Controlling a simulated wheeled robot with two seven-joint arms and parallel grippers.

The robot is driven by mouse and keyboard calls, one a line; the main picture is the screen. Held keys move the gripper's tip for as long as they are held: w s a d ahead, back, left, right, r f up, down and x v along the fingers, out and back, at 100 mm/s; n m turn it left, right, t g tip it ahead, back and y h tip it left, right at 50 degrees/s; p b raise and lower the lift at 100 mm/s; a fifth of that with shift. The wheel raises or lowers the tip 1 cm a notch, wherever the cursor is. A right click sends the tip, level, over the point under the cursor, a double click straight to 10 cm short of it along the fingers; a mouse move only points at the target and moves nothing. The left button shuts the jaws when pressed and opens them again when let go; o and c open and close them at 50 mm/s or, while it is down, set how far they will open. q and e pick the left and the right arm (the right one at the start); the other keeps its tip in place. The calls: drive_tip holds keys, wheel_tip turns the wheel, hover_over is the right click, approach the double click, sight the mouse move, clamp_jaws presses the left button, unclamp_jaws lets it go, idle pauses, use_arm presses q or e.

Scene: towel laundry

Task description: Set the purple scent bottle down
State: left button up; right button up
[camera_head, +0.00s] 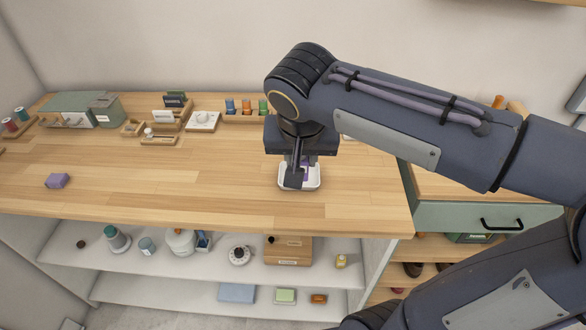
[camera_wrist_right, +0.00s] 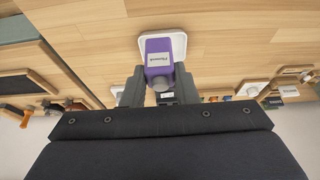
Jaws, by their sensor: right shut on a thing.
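The purple scent bottle (camera_wrist_right: 158,62) has a white label and a grey cap and sits between the fingers of my right gripper (camera_wrist_right: 159,86) in the right wrist view. In the head view my right gripper (camera_head: 297,172) points down over a small white tray (camera_head: 286,185) near the table's front edge. Only a sliver of the bottle (camera_head: 306,173) shows there beside the finger. The tray also shows in the right wrist view (camera_wrist_right: 181,44), behind the bottle. I cannot tell whether the bottle touches the tray. My left gripper is out of view.
A purple block (camera_head: 57,181) lies at the left on the wooden table (camera_head: 180,190). Small wooden holders, a white dish (camera_head: 203,121) and colored spools (camera_head: 247,106) stand along the back. Shelves with several items are below.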

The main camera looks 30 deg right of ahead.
drive_tip(key=w+d+f, duration=0.1)
drive_tip(key=w+f, duration=0.1)
drive_tip(key=w+d+f, duration=0.2)
drive_tip(key=w+f, duration=0.1)
drive_tip(key=w+d+f, duration=0.1)
drive_tip(key=w+f, duration=0.1)
drive_tip(key=w, duration=0.1)
drive_tip(key=shift+w+d+f+p, duration=0.2)
drive_tip(key=shift+d+f+p, duration=0.1)
drive_tip(key=shift+p, duration=0.1)
drive_tip(key=shift+w+d+f+b, duration=0.1)
drive_tip(key=shift+w+f+b, duration=0.1)
drive_tip(key=shift+f, duration=0.85)
drive_tip(key=shift+w+d+f+b, duration=0.1)
drive_tip(key=shift+f+b, duration=0.1)
drive_tip(key=shift+f, duration=0.8)
drive_tip(key=o, duration=0.9)
drive_tip(key=shift+s+r, duration=0.1)
drive_tip(key=shift+o, duration=0.2)
drive_tip(key=shift+r, duration=0.1)
